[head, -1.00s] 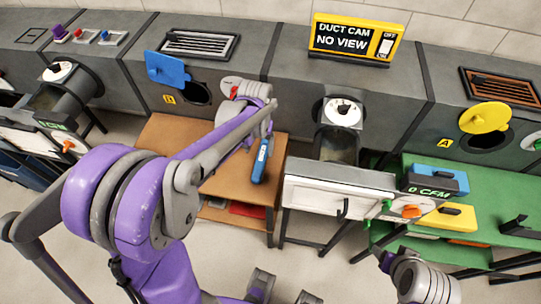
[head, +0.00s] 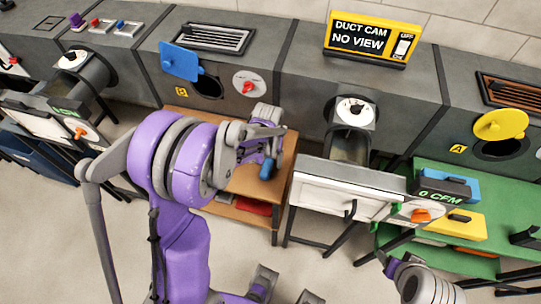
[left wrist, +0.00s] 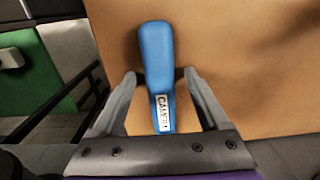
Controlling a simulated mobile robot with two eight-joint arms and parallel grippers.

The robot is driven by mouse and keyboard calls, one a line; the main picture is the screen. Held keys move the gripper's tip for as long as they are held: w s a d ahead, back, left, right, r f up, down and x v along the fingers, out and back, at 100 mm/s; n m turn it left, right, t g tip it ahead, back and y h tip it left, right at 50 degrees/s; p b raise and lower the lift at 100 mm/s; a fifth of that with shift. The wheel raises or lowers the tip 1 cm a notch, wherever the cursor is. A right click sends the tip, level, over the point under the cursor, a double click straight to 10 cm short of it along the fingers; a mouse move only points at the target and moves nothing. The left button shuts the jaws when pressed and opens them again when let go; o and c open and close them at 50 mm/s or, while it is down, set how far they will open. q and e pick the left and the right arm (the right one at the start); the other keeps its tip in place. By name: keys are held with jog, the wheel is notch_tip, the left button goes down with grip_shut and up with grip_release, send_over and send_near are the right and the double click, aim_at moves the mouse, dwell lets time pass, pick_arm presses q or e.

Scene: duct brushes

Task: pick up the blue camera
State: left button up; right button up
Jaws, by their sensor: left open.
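The blue camera (left wrist: 157,60) is a long blue handle-shaped body with a white label reading CAMERA. In the left wrist view it lies over the wooden table top (left wrist: 225,60), between the two fingers of my left gripper (left wrist: 158,80). The fingers are open, with a gap on each side of the camera. In the head view the blue camera (head: 267,168) is partly hidden by my left gripper (head: 262,155), which is over the table (head: 243,182). My right gripper (head: 388,262) shows only in part at the lower right, and its fingers are not clear.
A white-fronted unit (head: 345,195) with black legs stands right of the wooden table. A green table (head: 500,220) holds a blue block (head: 450,185) and a yellow block (head: 458,225). Grey ducts (head: 295,105) run along the back, with a yellow DUCT CAM sign (head: 370,40) on top.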

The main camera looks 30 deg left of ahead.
pick_arm(q)
grip_shut()
dwell(1.3)
